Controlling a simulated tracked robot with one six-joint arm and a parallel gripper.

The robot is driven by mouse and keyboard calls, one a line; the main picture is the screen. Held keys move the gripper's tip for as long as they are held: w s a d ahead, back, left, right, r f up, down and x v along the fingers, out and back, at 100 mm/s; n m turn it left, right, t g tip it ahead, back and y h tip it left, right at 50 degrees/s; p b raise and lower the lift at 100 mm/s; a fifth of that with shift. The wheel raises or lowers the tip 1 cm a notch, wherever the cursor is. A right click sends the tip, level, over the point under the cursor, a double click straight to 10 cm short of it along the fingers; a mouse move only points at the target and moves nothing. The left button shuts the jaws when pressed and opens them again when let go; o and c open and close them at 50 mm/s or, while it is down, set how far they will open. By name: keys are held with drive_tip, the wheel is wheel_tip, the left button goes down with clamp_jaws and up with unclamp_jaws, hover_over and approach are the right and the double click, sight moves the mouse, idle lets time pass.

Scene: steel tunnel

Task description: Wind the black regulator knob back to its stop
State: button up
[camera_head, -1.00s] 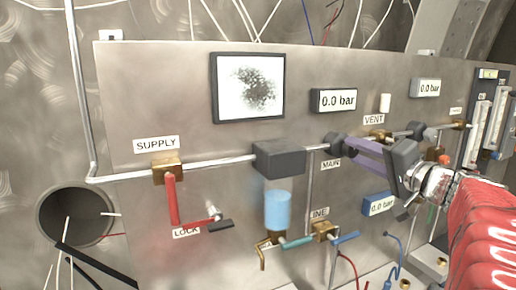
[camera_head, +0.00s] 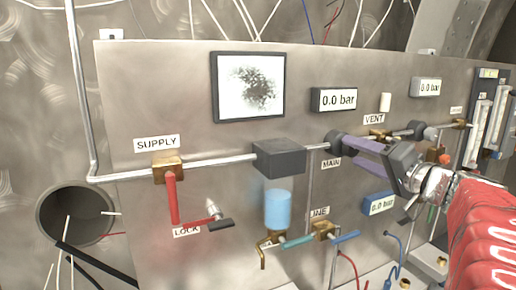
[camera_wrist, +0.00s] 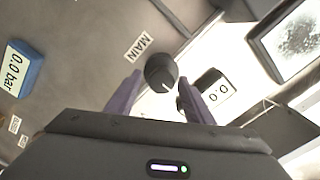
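The black regulator knob (camera_head: 335,141) sits on the pipe above the MAIN label (camera_head: 331,163). In the wrist view the knob (camera_wrist: 161,70) shows a white pointer mark on its face and lies between the tips of two purple fingers. My gripper (camera_head: 352,146) reaches to it from the right in the head view. In the wrist view my gripper (camera_wrist: 159,80) is open, with a visible gap between each finger and the knob. Whether the tips reach past the knob's face is hard to tell.
A grey block (camera_head: 279,158) with a blue bowl stands left of the knob. A 0.0 bar display (camera_head: 334,100) is above it and a blue 0.0 bar gauge (camera_head: 379,204) below. Another black knob (camera_head: 416,129) is to the right, near the VENT label (camera_head: 374,119).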

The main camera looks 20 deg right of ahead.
drive_tip(key=shift+o, duration=0.2)
drive_tip(key=shift+s+r, duration=0.1)
drive_tip(key=shift+s+d, duration=0.1)
drive_tip(key=shift+s, duration=0.75)
drive_tip(key=s, duration=1.2)
drive_tip(key=shift+w+d, duration=0.15)
